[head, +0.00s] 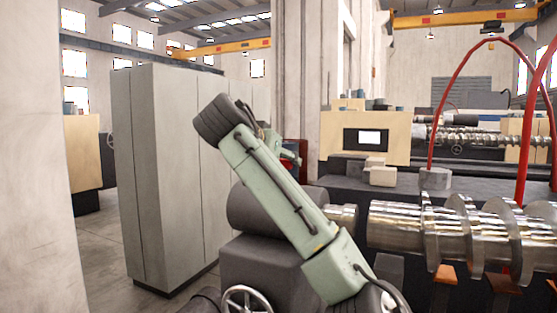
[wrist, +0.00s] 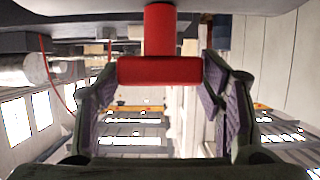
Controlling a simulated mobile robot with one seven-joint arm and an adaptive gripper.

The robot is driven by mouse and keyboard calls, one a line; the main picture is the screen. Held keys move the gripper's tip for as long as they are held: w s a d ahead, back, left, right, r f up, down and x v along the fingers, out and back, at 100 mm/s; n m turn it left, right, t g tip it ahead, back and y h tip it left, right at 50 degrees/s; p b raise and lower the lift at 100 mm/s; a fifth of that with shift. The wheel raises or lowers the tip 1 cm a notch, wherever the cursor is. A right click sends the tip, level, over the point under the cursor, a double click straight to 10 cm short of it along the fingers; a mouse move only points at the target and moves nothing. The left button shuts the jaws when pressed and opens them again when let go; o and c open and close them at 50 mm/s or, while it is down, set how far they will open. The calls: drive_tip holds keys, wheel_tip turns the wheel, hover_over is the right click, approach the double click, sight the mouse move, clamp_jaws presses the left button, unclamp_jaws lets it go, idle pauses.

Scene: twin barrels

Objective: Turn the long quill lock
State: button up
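A red T-shaped handle, which I take to be the quill lock (wrist: 160,70), fills the upper middle of the wrist view. Its thick stem runs up from a short crossbar. My gripper (wrist: 159,84) is open, with one dark finger with purple-grey pads at each end of the crossbar. The right finger is very close to the bar's end; I cannot tell whether either finger touches it. In the head view a small part of the red handle (head: 303,172) shows behind my pale green arm, which hides most of the gripper and handle.
A dark grey machine body (head: 262,264) with a spoked handwheel (head: 245,300) stands below my arm. A large shiny screw (head: 480,230) lies to the right. A tall grey cabinet (head: 165,180) stands at left, with open floor beside it. Red curved hoses (head: 527,130) rise at right.

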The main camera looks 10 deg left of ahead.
drive_tip(key=c, duration=0.7)
drive_tip(key=shift+n+y, duration=0.3)
drive_tip(key=shift+y, duration=0.1)
drive_tip(key=shift+f+n+y+b, duration=0.1)
drive_tip(key=shift+n+y+b, duration=0.35)
drive_tip(key=shift+n+y, duration=0.45)
drive_tip(key=n+y, duration=0.4)
drive_tip(key=y, duration=0.1)
drive_tip(key=shift+g+p, duration=0.3)
drive_tip(key=shift+g, duration=0.1)
drive_tip(key=n+g+y, duration=0.2)
drive_tip(key=n, duration=0.1)
drive_tip(key=n+g+y, duration=0.1)
drive_tip(key=n+y, duration=0.1)
drive_tip(key=y, duration=0.1)
drive_tip(key=shift+r+n+g, duration=0.2)
drive_tip(key=shift+n+g, duration=0.2)
drive_tip(key=n+g+y, duration=0.1)
drive_tip(key=n+g, duration=0.1)
drive_tip(key=g, duration=0.1)
drive_tip(key=n+g+y, duration=0.2)
drive_tip(key=n, duration=0.1)
drive_tip(key=shift+g, duration=0.4)
drive_tip(key=shift+n+g, duration=0.3)
drive_tip(key=shift+n, duration=0.2)
